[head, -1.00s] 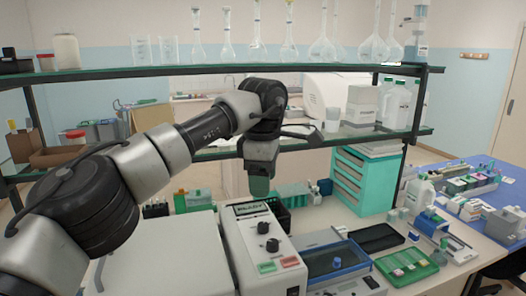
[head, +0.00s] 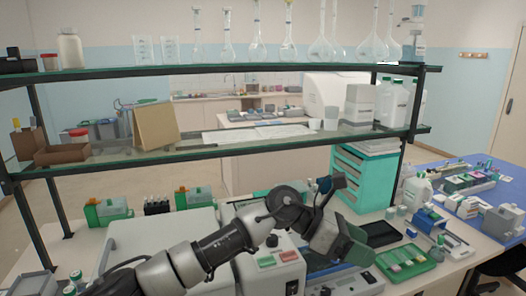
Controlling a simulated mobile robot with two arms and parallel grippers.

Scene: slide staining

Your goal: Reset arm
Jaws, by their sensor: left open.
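My left arm comes in from the lower left and reaches low over the bench. Its gripper (head: 348,240) is at the arm's far end, between the white instrument and the green tray, and is open. I see nothing held in it. It is dark and partly turned away, so its fingertips are hard to make out. My right gripper is not in view.
A white instrument with knobs (head: 272,262) stands just below the arm. A green tray (head: 408,262) and a dark tray (head: 379,233) lie to the right. Teal drawers (head: 364,180) stand behind. The glass shelf (head: 215,147) crosses above the arm.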

